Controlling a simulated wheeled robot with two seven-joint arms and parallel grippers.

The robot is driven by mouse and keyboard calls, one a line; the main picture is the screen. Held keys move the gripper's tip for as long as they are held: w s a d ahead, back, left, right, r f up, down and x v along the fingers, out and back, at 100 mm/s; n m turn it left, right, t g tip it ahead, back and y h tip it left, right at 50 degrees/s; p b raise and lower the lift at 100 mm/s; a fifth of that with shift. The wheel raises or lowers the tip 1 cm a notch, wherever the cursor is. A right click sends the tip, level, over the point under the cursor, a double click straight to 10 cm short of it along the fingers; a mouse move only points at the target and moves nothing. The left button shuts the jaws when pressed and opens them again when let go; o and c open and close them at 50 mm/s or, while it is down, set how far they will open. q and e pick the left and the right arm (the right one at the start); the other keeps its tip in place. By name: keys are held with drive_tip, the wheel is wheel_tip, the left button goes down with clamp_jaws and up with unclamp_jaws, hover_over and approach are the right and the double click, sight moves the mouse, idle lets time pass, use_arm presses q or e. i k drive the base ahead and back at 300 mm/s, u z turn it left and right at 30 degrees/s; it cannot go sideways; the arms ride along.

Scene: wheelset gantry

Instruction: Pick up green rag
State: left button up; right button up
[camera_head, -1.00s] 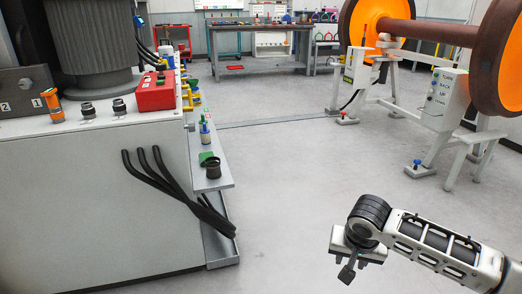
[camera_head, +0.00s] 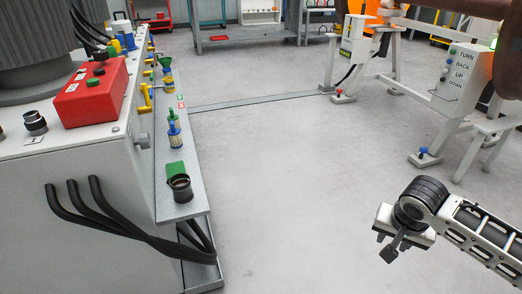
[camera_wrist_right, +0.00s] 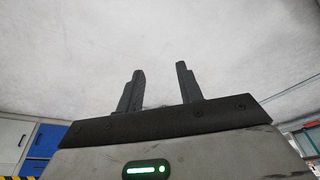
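The green rag (camera_head: 175,168) is a small green patch on the narrow grey side shelf (camera_head: 192,207) of the machine, in the head view. It lies just behind a dark round cup (camera_head: 181,188), which stands close in front of it. My right gripper (camera_head: 388,254) is at the lower right of the head view, well to the right of the shelf and over open floor. In the right wrist view its two dark fingers (camera_wrist_right: 160,90) stand apart with nothing between them. My left gripper is in neither view.
A grey machine cabinet (camera_head: 80,220) with a red control box (camera_head: 92,88) fills the left. Black hoses (camera_head: 130,225) curve below the shelf. Small bottles (camera_head: 174,128) stand farther along the shelf. The gantry stand (camera_head: 465,85) is at the right. The floor between is clear.

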sight(172, 169)
drive_tip(key=u, duration=0.75)
drive_tip(key=i, duration=0.9)
drive_tip(key=u, duration=1)
